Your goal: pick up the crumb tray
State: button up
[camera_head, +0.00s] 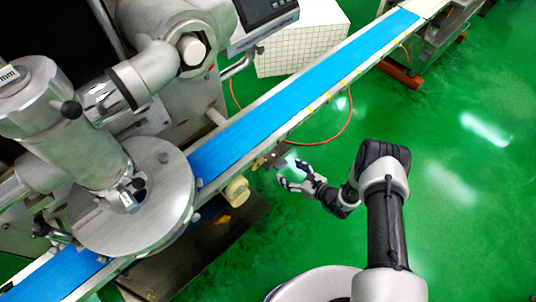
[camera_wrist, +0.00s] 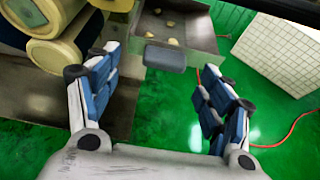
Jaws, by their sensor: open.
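The crumb tray (camera_wrist: 190,35) is a shallow metal tray with a few pale yellow crumbs in it, at the top middle of the wrist view. A grey block-shaped handle (camera_wrist: 165,57) sticks out from its near edge. In the head view the tray (camera_head: 268,157) shows small beside the conveyor, its far part hidden under the belt frame. My gripper (camera_wrist: 157,68) is open and empty, with the handle between its fingers in the picture; I cannot tell whether the fingertips reach past it. In the head view my gripper (camera_head: 289,170) is close to the tray's outer end.
The blue conveyor belt (camera_head: 300,90) runs diagonally above the tray. A yellowish roller (camera_head: 237,189) and a dark metal plate (camera_head: 205,245) lie left of it. A red hose (camera_head: 340,132) loops over the green floor. A white tiled box (camera_head: 300,40) stands behind. Floor at right is clear.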

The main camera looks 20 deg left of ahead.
aim_at(283, 165)
jog(key=shift+w+b+x, duration=0.15)
jog(key=shift+b+x, duration=0.4)
jog(key=shift+x, duration=0.8)
jog(key=shift+w+b+x, duration=0.15)
jog(key=shift+b+x, duration=0.35)
jog(key=shift+x, duration=0.85)
jog(key=shift+d+r, duration=0.1)
jog(key=shift+d, duration=0.05)
jog(key=shift+c, duration=0.3)
jog(key=c, duration=1.2)
